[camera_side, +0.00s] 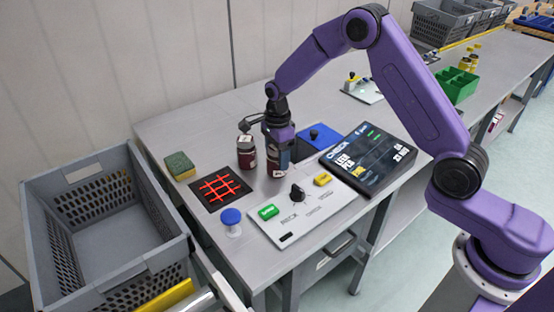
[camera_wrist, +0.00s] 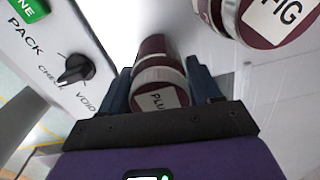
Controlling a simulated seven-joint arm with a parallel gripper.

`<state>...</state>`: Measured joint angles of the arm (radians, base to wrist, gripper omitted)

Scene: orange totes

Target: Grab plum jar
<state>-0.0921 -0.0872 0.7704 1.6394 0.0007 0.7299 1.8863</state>
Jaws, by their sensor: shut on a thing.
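The plum jar (camera_wrist: 156,62) is dark purple-red with a pale lid band and a label whose visible letters read "PLU". In the wrist view it sits between the two blue fingers of my gripper (camera_wrist: 160,92), which is shut on it. In the side view my gripper (camera_side: 279,140) points down over the jar (camera_side: 277,169) at the table; whether the jar touches the table I cannot tell. A similar jar labelled "FIG" (camera_wrist: 272,20) is at the upper right of the wrist view. It stands upright just left of my gripper in the side view (camera_side: 246,158).
A control panel (camera_side: 329,207) with a knob and green and yellow buttons lies in front, beside a dark display (camera_side: 369,158). A red grid mat (camera_side: 219,187), a sponge (camera_side: 180,166) and a blue-topped knob (camera_side: 231,220) are left. A grey crate (camera_side: 97,159) stands further left.

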